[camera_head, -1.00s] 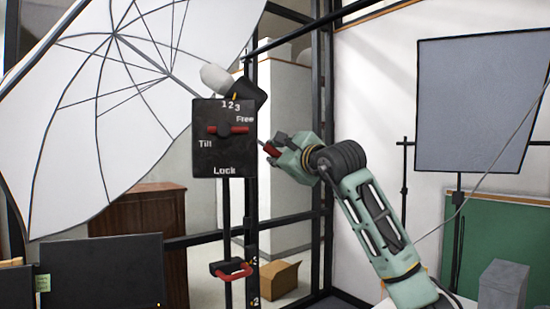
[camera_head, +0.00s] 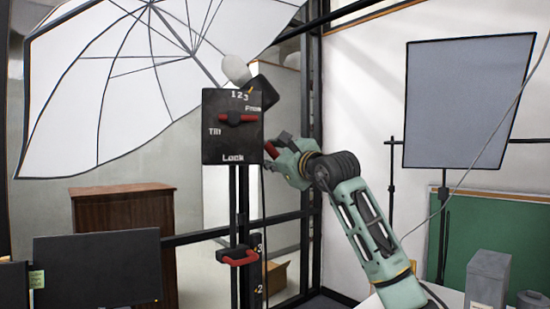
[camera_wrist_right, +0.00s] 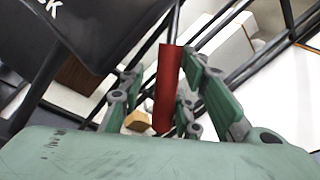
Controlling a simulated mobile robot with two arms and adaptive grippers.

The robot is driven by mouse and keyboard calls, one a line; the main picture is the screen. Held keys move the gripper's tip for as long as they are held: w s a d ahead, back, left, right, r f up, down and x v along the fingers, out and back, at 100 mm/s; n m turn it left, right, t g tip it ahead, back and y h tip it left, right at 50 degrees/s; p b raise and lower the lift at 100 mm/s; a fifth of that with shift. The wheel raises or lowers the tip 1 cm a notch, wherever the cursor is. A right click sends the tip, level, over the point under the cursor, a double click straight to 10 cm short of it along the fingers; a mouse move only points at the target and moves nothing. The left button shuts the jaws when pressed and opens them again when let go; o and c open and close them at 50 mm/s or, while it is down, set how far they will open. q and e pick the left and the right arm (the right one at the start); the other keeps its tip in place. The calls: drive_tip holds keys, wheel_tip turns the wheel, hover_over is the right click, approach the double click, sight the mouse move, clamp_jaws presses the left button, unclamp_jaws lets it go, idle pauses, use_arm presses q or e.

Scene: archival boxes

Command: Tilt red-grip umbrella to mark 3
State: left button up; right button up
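The white umbrella (camera_head: 110,85) fills the upper left of the head view, its shaft running down to a black panel (camera_head: 218,145). The panel carries marks 1, 2, 3, the words Tilt and Lock, a partly blurred word at upper right, and a horizontal red knob (camera_head: 238,119). A small yellowish pointer (camera_head: 251,90) appears near the 3; its exact alignment is too small to tell. My right gripper (camera_head: 275,149) is right of the panel. In the right wrist view, the red grip (camera_wrist_right: 167,88) lies between its fingers, which appear shut on it; finger contact is partly hidden. My left gripper is not in view.
Another red handle (camera_head: 238,258) sits lower on the stand beside a numbered post (camera_head: 258,270). A dark monitor (camera_head: 95,270) and brown cabinet (camera_head: 125,208) are at left. A grey panel on a stand (camera_head: 468,100) and grey box (camera_head: 488,280) are at right.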

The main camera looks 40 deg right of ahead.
drive_tip(key=shift+d+r, duration=0.1)
drive_tip(key=shift+d, duration=0.05)
drive_tip(key=shift+s, duration=0.25)
drive_tip(key=s, duration=0.3)
drive_tip(key=s+a, duration=0.1)
drive_tip(key=s, duration=0.3)
drive_tip(key=s+f, duration=0.1)
drive_tip(key=s, duration=0.3)
drive_tip(key=shift+s+a, duration=0.15)
drive_tip(key=shift+a, duration=0.15)
drive_tip(key=shift+f, duration=0.1)
